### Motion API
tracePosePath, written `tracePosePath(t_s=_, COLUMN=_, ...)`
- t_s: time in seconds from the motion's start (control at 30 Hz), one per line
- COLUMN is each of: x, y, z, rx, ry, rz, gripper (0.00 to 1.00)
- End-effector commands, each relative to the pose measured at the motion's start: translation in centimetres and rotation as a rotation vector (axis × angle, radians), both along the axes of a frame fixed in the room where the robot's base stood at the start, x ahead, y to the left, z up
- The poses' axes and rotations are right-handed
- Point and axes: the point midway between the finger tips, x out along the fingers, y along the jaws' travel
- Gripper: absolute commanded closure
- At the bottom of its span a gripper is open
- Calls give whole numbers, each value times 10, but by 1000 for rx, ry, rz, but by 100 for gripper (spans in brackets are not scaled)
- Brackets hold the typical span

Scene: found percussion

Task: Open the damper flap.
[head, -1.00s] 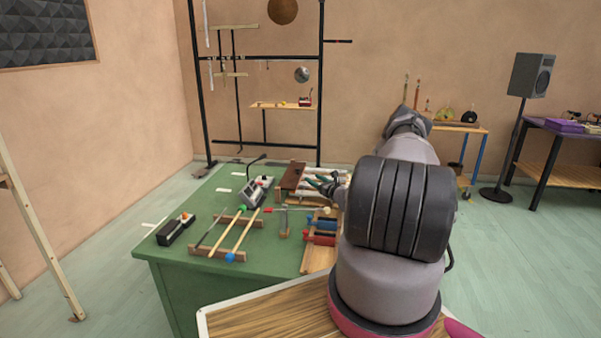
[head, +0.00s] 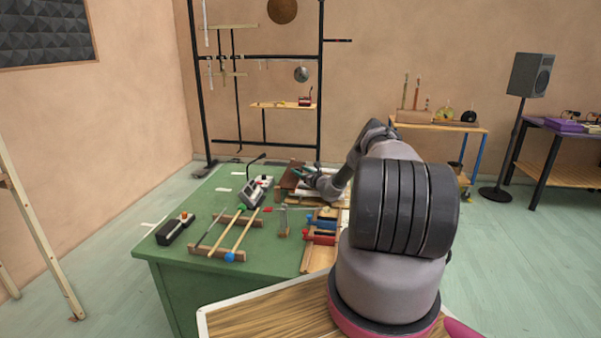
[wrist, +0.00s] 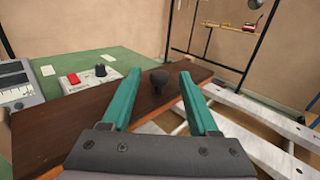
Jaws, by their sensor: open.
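The damper flap, a dark brown board (wrist: 60,134), lies across the middle of the wrist view. It also shows in the head view (head: 287,180) at the back right of the green table. A black knob (wrist: 158,80) stands up from its top face. My gripper (wrist: 159,74) is open, with its teal fingers above the board. The knob appears in the gap between the fingertips; I cannot tell whether either finger touches it. In the head view my gripper (head: 298,171) is small over the board and partly hidden by my arm.
Pale metal bars (wrist: 262,146) lie right of the board. A panel with a red button (wrist: 88,80) and a grey device (wrist: 20,86) are to the left. On the green table (head: 180,262), mallets (head: 242,231) and a black box (head: 175,229) lie nearer. A black rack (head: 320,90) stands behind.

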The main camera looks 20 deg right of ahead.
Motion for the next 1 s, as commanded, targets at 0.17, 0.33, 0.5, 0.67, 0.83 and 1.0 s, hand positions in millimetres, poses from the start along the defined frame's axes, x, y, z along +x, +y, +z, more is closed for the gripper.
tracePosePath(t_s=0.17, x=0, y=0, z=0, rx=0, ry=0, rz=0, gripper=85)
tracePosePath(t_s=0.33, x=0, y=0, z=0, rx=0, ry=0, rz=0, gripper=100)
tracePosePath(t_s=0.5, x=0, y=0, z=0, rx=0, ry=0, rz=0, gripper=100)
tracePosePath(t_s=0.67, x=0, y=0, z=0, rx=0, ry=0, rz=0, gripper=100)
tracePosePath(t_s=0.83, x=-1, y=0, z=0, rx=0, ry=0, rz=0, gripper=100)
tracePosePath(t_s=1.0, x=0, y=-1, z=0, rx=0, ry=0, rz=0, gripper=100)
